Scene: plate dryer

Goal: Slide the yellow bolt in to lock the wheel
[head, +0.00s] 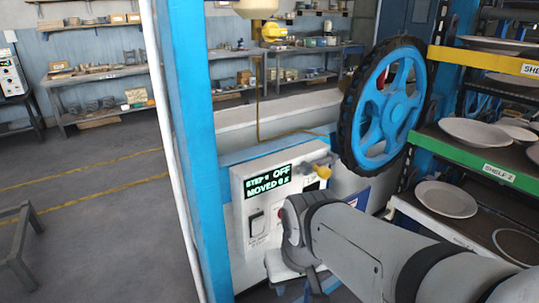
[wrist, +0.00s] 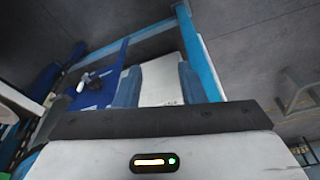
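The wheel (head: 361,122) is blue with a dark toothed rim and stands upright at the right of the head view. A small yellow-tipped part (head: 323,171) on a grey stem sticks out above the control box, below and left of the wheel; it may be the bolt, but I cannot tell. Another yellow piece (head: 275,32) shows higher up, left of the wheel. My gripper (head: 294,274) is in front of the control box, low and apart from the yellow-tipped part. The arm hides much of it, and its finger opening is unclear.
The white control box (head: 254,216) has a lit display reading "OFF" and a switch. A blue post (head: 187,130) stands left of it. At the right, a shelf rack (head: 470,158) holds several plates close to my arm. Open floor lies at the left.

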